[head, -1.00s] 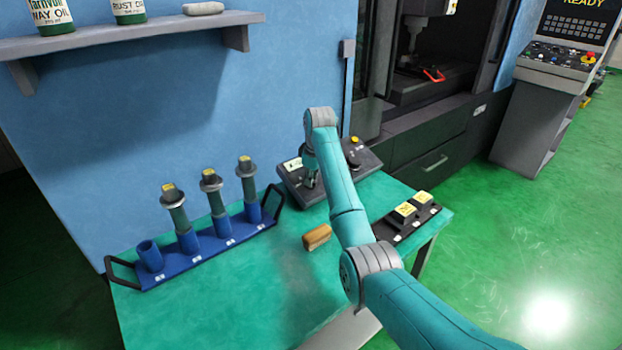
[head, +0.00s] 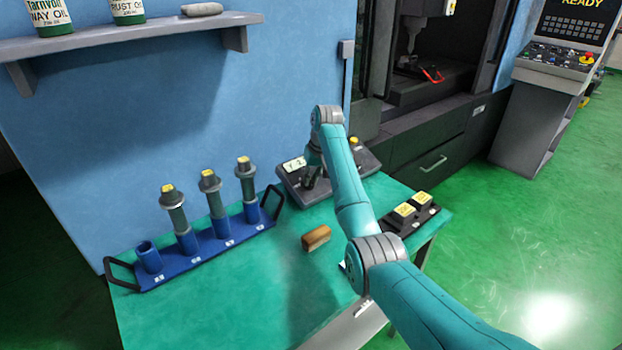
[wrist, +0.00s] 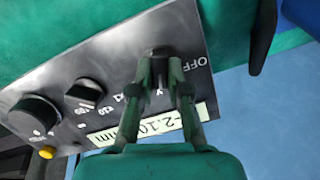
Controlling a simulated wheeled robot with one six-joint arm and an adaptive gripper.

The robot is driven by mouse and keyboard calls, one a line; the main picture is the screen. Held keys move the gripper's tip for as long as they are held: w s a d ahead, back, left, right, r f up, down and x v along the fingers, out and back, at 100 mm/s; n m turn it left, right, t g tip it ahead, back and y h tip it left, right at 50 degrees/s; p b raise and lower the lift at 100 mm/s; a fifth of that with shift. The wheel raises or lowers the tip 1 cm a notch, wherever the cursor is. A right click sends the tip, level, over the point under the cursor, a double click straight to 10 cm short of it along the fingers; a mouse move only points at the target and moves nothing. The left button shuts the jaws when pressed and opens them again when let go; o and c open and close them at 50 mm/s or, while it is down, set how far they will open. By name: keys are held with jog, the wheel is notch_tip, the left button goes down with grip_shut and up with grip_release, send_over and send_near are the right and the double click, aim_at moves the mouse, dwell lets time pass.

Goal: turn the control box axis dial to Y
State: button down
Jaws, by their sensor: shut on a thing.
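The control box (head: 368,162) is a dark grey panel at the back right of the green bench, partly hidden by my arm. In the wrist view its face (wrist: 118,50) shows a lit readout (wrist: 105,136) ending in mm. The axis dial (wrist: 161,53) is a dark knob near the OFF mark. My gripper (wrist: 162,66) is shut on it, with a finger on each side. A Y mark shows between the fingers, below the knob. The fingers hide part of the scale, so I cannot tell the dial's exact setting. In the head view my gripper (head: 312,175) is over the box.
Another knob (wrist: 86,92), a large round knob (wrist: 35,115) and a yellow button (wrist: 47,152) are on the same panel. A brown block (head: 316,238) lies in front of the box. A blue rack (head: 220,243) stands left; a dark tray (head: 408,228) sits right.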

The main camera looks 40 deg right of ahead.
jog(key=shift+f+m, duration=0.15)
jog(key=shift+m, duration=0.15)
jog(key=c, duration=1.1)
grip_release()
jog(key=shift+v, duration=3.8)
